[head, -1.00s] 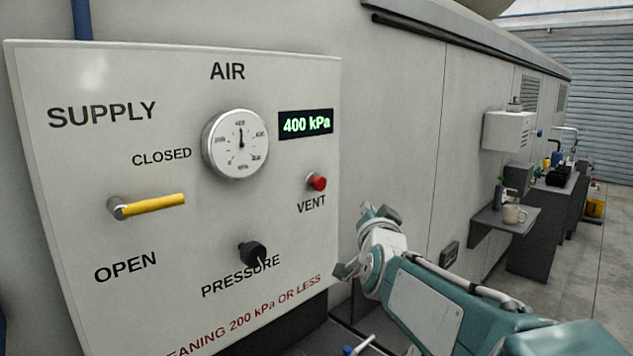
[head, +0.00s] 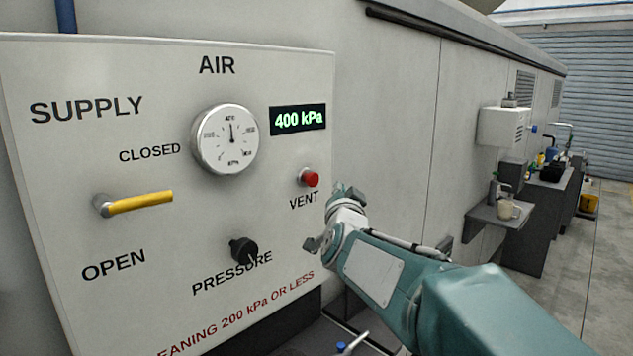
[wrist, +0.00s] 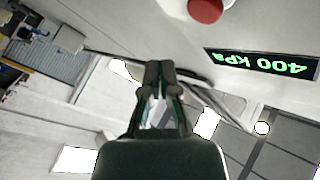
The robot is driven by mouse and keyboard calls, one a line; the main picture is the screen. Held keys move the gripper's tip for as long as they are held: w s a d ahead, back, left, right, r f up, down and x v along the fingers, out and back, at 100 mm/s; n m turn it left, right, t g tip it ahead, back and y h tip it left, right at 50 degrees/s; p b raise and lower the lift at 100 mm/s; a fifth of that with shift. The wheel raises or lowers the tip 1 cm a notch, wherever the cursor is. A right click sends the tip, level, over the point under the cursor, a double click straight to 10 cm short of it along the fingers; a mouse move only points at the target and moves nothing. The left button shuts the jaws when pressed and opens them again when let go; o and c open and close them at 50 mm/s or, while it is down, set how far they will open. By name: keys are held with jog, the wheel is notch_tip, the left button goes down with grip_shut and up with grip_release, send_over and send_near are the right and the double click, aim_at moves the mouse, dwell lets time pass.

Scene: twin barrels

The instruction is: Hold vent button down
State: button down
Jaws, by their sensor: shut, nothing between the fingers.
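The red vent button (head: 311,179) sticks out of the white air panel (head: 60,180), above the VENT label. It also shows at the top of the wrist view (wrist: 205,9), upper right of the fingertips. My gripper (head: 342,190) is just right of the button in the head view, partly hidden by my own arm. In the wrist view my gripper (wrist: 160,72) has its fingers together with nothing between them, apart from the button in the picture. The digital display (head: 298,119) reads 400 kPa and also shows in the wrist view (wrist: 262,66).
A round gauge (head: 225,139), a yellow supply lever (head: 140,202) lying horizontal and a black pressure knob (head: 243,250) are on the panel. The floor at far right is clear.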

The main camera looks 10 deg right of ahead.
aim_at(310, 179)
jog(key=w+a, duration=0.2)
jog(key=w, duration=0.1)
jog(key=shift+w+a, duration=0.1)
jog(key=shift+a, duration=0.3)
jog(key=shift+d, duration=0.1)
jog(key=shift+a, duration=0.25)
jog(key=shift+d, duration=0.15)
dwell(0.6)
jog(key=shift+w+a, duration=0.25)
